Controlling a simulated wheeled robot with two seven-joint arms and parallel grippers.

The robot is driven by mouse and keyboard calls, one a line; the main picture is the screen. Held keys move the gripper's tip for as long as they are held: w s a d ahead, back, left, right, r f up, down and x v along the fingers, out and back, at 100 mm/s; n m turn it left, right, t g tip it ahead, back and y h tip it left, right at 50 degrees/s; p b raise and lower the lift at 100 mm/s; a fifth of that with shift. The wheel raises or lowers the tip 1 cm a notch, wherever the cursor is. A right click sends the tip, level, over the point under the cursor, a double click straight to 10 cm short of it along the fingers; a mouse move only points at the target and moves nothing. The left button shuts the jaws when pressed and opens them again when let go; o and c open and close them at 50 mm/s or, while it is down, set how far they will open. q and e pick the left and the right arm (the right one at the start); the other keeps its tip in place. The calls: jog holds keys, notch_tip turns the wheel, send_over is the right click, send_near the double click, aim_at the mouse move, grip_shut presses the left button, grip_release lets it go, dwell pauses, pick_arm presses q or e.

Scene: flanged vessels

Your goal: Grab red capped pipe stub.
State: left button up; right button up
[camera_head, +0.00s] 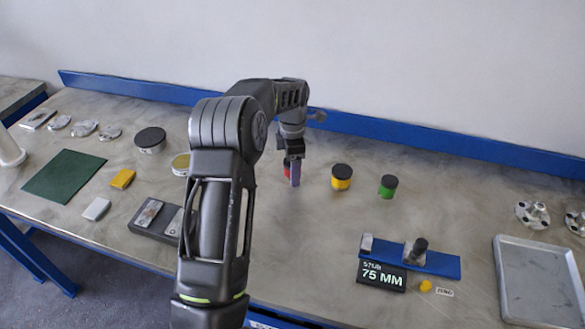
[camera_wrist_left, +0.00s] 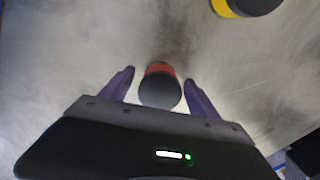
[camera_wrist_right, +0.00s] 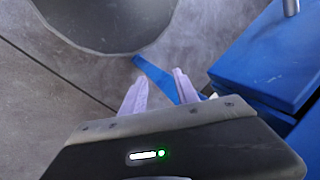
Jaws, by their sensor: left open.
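The red pipe stub with a dark cap (camera_wrist_left: 159,90) stands between the two spread fingers of my left gripper (camera_wrist_left: 159,77) in the left wrist view. Clear gaps show on both sides of its cap, so the fingers do not appear to touch it. In the head view a small part of the red stub (camera_head: 287,169) shows beside a purple finger of my left gripper (camera_head: 293,172); the rest is hidden. My right gripper (camera_wrist_right: 160,75) shows only in the right wrist view, open and with nothing between its fingers.
A yellow capped stub (camera_head: 342,183) and a green capped stub (camera_head: 388,191) stand to the right. A blue fixture (camera_head: 440,263), a "75 MM" sign (camera_head: 382,275) and a grey tray (camera_head: 542,285) lie farther right. A green mat (camera_head: 65,175) lies left.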

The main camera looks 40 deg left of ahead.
pick_arm(q)
jog(key=shift+c, duration=0.5)
grip_shut()
